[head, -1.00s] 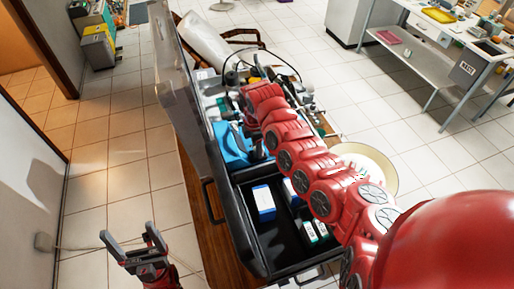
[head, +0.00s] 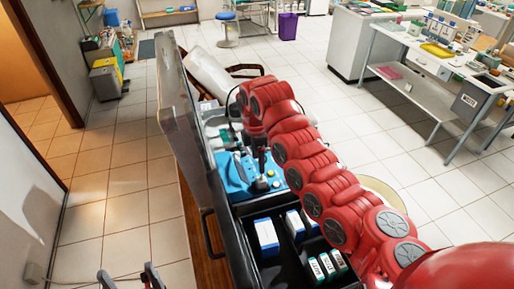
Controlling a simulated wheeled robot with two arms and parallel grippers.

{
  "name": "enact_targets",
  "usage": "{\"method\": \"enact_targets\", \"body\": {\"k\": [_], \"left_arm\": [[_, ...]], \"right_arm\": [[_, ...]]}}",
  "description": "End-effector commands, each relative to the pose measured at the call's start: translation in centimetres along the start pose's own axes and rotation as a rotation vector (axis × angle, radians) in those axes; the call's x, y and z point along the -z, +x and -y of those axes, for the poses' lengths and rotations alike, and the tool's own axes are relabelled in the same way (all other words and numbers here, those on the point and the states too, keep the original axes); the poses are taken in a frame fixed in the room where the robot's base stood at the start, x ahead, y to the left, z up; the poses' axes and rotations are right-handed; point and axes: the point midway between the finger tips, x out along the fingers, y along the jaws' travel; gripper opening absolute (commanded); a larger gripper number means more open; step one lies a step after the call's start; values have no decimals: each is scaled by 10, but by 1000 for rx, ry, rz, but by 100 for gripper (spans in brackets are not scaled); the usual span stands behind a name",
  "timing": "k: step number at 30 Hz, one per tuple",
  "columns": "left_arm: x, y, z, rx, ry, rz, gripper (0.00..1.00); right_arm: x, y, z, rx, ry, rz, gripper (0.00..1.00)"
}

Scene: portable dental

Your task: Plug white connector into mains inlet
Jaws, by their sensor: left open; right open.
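My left gripper (head: 127,277) shows only its fingertips at the bottom edge of the head view. My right arm reaches from the lower right across the case. A blue unit (head: 232,172) with a black upright part sits in the case's middle. I cannot make out the white connector or the mains inlet.
The case's raised lid (head: 180,105) stands along its left side. The near compartment holds white and blue boxes (head: 266,236). The case rests on a wooden surface (head: 190,225). A metal bench (head: 420,85) stands at the right back.

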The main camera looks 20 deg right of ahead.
Motion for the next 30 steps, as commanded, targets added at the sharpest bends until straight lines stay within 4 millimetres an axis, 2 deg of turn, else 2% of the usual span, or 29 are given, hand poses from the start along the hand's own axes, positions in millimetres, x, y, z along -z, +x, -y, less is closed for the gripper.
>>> {"method": "enact_targets", "body": {"k": [7,13,19,30], "left_arm": [[0,-2,0,0,0,0,88],[-1,-5,0,0,0,0,88],[-1,-6,0,0,0,0,88],[-1,-6,0,0,0,0,88]], "right_arm": [[-2,-41,-1,-4,2,6,67],[-1,-62,0,-2,1,6,67],[0,-71,0,-2,1,2,67],[0,-72,0,-2,1,1,67]]}}
